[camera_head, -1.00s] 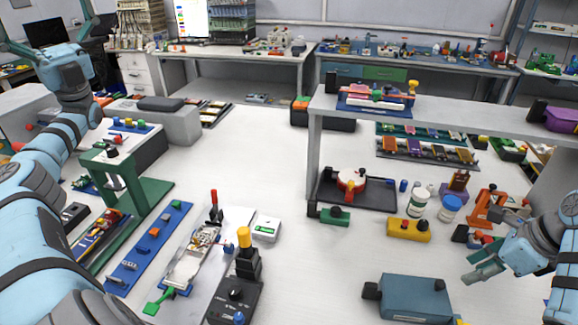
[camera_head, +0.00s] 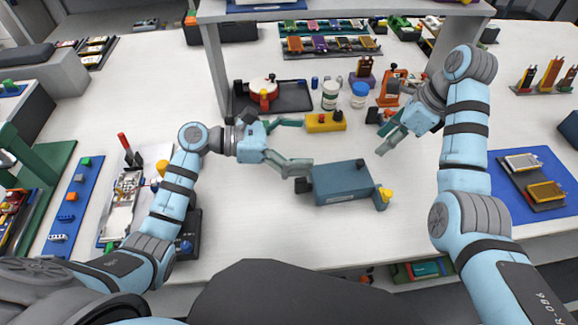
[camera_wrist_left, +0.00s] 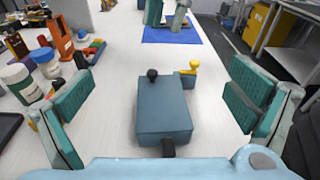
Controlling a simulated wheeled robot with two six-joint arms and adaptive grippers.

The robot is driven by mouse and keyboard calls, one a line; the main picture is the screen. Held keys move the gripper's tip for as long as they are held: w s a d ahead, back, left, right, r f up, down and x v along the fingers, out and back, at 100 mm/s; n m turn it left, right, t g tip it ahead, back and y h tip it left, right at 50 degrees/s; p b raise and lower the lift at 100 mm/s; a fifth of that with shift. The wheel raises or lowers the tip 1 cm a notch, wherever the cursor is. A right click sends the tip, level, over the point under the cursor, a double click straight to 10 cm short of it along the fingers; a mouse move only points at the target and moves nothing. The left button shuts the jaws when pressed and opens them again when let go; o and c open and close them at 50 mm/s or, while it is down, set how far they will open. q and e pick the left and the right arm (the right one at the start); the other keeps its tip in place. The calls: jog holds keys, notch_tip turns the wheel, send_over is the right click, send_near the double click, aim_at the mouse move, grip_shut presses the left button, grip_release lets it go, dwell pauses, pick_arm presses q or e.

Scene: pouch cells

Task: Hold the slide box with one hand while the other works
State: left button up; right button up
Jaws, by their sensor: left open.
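The slide box, a blue-grey block (camera_head: 342,184) with dark knobs and a yellow knob on a post at its right end, lies on the white table in front of me. It also shows in the left wrist view (camera_wrist_left: 165,112), between the two fingers but ahead of them. My left gripper (camera_head: 300,145) is open and empty at the box's left, its lower finger close to the dark knob at that end; I cannot tell whether they touch. My right gripper (camera_head: 384,138) is behind and right of the box, apart from it, and its fingers look parted and empty.
A yellow block (camera_head: 325,122) lies just beyond the left fingers.

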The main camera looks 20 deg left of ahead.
aim_at(307, 181)
pick_arm(q)
jog(key=s+f+y, duration=0.1)
jog(key=f, duration=0.2)
jog(key=a+f+y, duration=0.1)
jog(key=f, duration=0.2)
jog(key=s+a+f, duration=0.1)
jog(key=f, duration=0.3)
jog(key=shift+s+n+y, duration=0.3)
jog(key=shift+y, duration=0.1)
jog(key=x, duration=0.7)
jog(key=shift+w+d+f, duration=0.1)
jog(key=shift+d+f, duration=0.1)
jog(key=shift+f, duration=0.2)
pick_arm(e)
jog(key=shift+a, duration=0.15)
pick_arm(q)
jog(key=shift+c, duration=0.6)
jog(key=c, duration=1.2)
jog(key=shift+c, duration=0.2)
pick_arm(e)
jog(key=shift+c, duration=0.5)
